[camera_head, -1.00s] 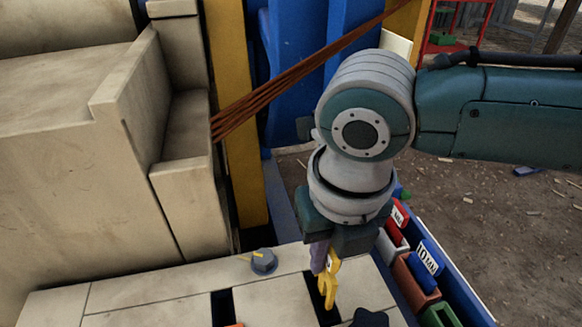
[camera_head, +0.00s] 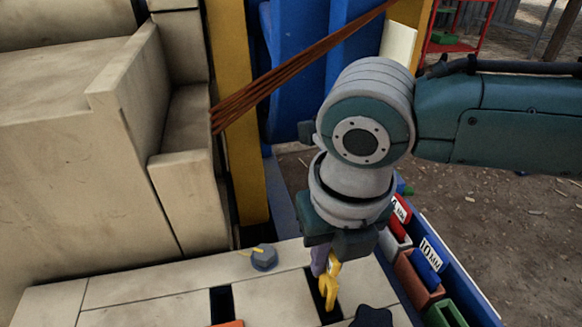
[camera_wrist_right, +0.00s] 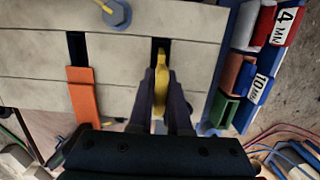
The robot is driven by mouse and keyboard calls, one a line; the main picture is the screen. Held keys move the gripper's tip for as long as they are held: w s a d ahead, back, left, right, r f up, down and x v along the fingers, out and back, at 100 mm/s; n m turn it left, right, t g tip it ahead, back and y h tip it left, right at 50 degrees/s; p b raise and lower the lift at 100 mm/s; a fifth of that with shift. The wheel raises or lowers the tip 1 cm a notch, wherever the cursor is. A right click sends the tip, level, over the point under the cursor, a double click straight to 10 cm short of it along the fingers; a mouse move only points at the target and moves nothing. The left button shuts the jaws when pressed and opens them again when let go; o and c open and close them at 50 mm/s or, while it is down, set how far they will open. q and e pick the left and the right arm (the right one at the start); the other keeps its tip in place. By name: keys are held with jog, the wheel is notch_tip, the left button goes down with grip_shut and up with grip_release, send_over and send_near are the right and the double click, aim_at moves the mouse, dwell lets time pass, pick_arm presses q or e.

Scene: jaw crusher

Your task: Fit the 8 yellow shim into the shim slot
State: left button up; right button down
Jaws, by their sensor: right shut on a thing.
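The yellow shim (camera_head: 329,287) is held upright by my right gripper (camera_head: 325,268). In the right wrist view the yellow shim (camera_wrist_right: 161,88) is pinched between the two dark fingers of the right gripper (camera_wrist_right: 162,92). A dark narrow slot (camera_head: 316,284) in the beige block lies right at the shim; it also shows in the wrist view (camera_wrist_right: 160,46), in line with the shim's far end. I cannot tell how deep the shim's lower end sits in it. A second dark slot (camera_head: 222,305) is to the left, with an orange piece (camera_wrist_right: 84,103) at its near end. My left gripper is not in view.
A grey bolt (camera_head: 264,257) with a yellow mark stands on the beige block. A rack with coloured bins and labels, one reading 10 MM (camera_head: 430,254), stands close to the right of the gripper. A dark knob (camera_head: 372,317) sits at the block's near edge.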

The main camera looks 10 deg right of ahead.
aim_at(325, 281)
jog(key=shift+f+b, duration=2.05)
jog(key=shift+f, duration=0.7)
jog(key=c, duration=0.8)
grip_release()
jog(key=shift+r, duration=0.1)
jog(key=r+p, duration=0.1)
jog(key=r, duration=0.2)
jog(key=r+p, duration=0.1)
jog(key=r, duration=0.1)
jog(key=s+r+p, duration=0.1)
jog(key=r, duration=0.2)
jog(key=shift+r+p, duration=0.3)
jog(key=shift+s+r, duration=0.15)
jog(key=shift+r, duration=0.4)
